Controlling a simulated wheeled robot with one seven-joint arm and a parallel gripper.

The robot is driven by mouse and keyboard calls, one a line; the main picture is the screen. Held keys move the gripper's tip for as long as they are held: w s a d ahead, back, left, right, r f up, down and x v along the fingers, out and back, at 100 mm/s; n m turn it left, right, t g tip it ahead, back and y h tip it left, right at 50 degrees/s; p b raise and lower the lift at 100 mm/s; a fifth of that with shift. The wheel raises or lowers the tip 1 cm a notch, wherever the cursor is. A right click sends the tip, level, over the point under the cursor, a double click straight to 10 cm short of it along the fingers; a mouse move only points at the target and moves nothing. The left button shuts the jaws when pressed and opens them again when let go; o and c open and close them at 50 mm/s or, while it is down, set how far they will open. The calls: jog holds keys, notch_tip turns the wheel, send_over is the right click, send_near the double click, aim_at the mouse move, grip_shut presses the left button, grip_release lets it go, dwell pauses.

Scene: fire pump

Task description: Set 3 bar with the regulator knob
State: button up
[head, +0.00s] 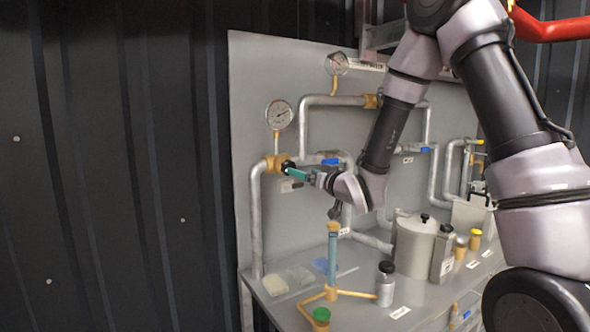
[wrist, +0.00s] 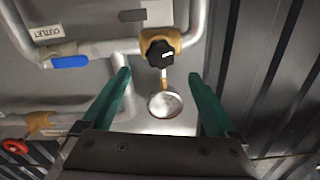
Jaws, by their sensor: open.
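The black regulator knob (head: 287,166) sits on a brass body (head: 274,163) at the left of the grey panel. In the wrist view the knob (wrist: 160,53) shows with a white mark on its face. A round pressure gauge (head: 279,114) stands above it on a brass stem; it also shows in the wrist view (wrist: 165,104), where its reading is too small to tell. My gripper (wrist: 159,76) is open and empty, its green fingers pointing at the knob. The knob appears centred between the fingers sideways, just beyond the tips. In the head view my gripper (head: 298,174) hides part of the knob's surroundings.
A blue valve handle (wrist: 70,62) is beside the regulator on the same pipework. A second gauge (head: 337,64) is higher up. Below, the bench holds a blue column (head: 332,257), a bottle (head: 385,285) and a metal pot (head: 415,245). A dark corrugated wall (head: 120,170) is at left.

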aim_at(287, 167)
jog(key=x, duration=0.8)
jog(key=shift+c, duration=0.3)
jog(key=c, duration=1.3)
